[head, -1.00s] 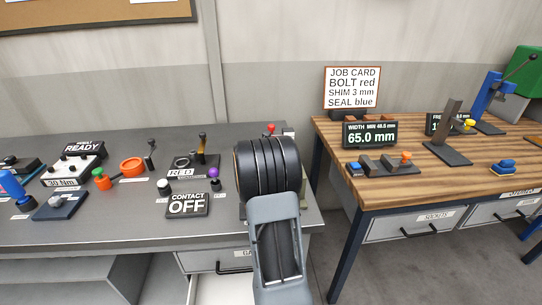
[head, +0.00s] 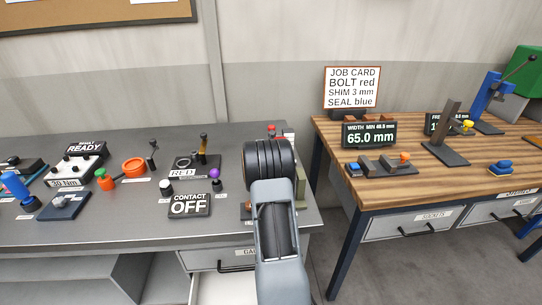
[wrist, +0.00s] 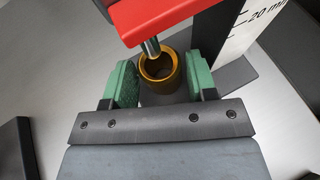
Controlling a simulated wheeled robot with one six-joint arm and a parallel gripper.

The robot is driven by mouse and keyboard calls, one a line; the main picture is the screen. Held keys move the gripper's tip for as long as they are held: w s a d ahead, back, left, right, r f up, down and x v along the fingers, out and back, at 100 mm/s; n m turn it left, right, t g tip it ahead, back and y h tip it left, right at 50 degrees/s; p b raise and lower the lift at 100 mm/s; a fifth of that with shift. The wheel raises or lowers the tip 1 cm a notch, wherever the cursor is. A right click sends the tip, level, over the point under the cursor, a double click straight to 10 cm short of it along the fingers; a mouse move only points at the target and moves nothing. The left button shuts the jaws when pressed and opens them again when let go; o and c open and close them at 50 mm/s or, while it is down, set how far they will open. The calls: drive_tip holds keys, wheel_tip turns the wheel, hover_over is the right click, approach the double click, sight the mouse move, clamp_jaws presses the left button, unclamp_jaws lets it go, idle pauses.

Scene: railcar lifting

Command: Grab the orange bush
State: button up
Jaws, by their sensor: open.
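An amber-orange bush (wrist: 160,75), a short hollow ring, shows upright in the wrist view. It sits beneath a red block (wrist: 160,15) with a steel pin (wrist: 151,47) pointing down at its opening. My gripper (wrist: 160,86) is open, with a green pad on either side of the bush. A gap shows at the left pad; whether the right pad touches cannot be told. In the head view my arm hides the bush and the gripper's fingers.
A white scale marked 20 mm (wrist: 236,35) stands close behind the right pad. A wooden table (head: 440,183) stands at right.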

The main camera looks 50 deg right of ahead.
drive_tip(key=c, duration=0.8)
drive_tip(key=shift+r, duration=0.1)
